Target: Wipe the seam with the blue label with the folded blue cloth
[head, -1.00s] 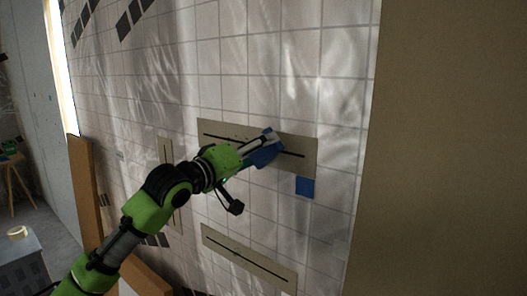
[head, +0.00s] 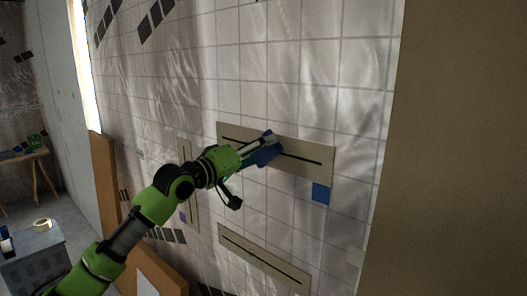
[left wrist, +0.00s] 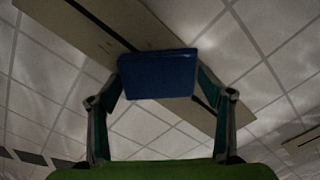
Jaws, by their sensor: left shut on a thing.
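The seam with the blue label is a dark line on a beige strip (head: 318,168) on the tiled wall panel. Its blue label (head: 321,192) sits just below the strip's right end. My left gripper (head: 268,143) is shut on the folded blue cloth (head: 262,157), over the middle of this seam. In the left wrist view the cloth (left wrist: 158,75) spans between both fingertips and covers part of the seam; the strip (left wrist: 85,30) runs out diagonally on both sides. Whether the cloth touches the seam is hard to tell. My right gripper is not in view.
Another seam strip (head: 264,259) lies lower on the panel, and a vertical strip (head: 187,180) with a small purple label stands left, partly behind my arm. A wooden table (head: 28,158) stands behind.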

